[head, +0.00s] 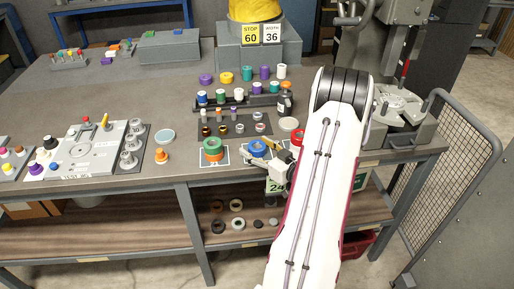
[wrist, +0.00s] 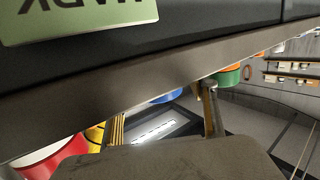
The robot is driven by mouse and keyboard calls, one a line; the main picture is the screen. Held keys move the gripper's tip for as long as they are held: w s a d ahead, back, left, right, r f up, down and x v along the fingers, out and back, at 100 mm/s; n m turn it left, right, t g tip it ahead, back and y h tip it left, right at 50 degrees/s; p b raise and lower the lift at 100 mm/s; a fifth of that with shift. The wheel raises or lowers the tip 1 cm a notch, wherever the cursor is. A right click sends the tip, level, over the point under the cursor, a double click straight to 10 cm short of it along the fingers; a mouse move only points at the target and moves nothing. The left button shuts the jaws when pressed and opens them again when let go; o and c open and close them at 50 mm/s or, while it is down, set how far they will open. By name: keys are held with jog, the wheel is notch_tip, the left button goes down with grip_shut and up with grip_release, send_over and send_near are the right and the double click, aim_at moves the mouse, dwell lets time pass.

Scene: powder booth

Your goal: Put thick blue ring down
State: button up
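The thick blue ring (head: 257,148) sits at the front of the bench top, on or over a white-marked dark mat, between the green and orange rings and a red ring. In the wrist view, a part of the blue ring (wrist: 167,97) shows beyond the fingers; a dark band hides the rest. My gripper (head: 273,160) is low at the front edge, close to the blue ring. In the wrist view, its two fingers (wrist: 163,112) stand wide apart with the marked mat visible between them. I see no finger closed on the ring.
Stacked green and orange rings (head: 213,150) stand left of the blue ring, and a red ring (head: 297,138) stands right. Behind are small spools and a black rack (head: 240,103). A grey fixture plate (head: 88,150) is at left.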

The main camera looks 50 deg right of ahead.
jog(key=shift+r, duration=0.15)
jog(key=shift+s+r, duration=0.1)
jog(key=shift+s, duration=0.45)
jog(key=v, duration=1.1)
jog(key=shift+w, duration=0.1)
dwell(0.7)
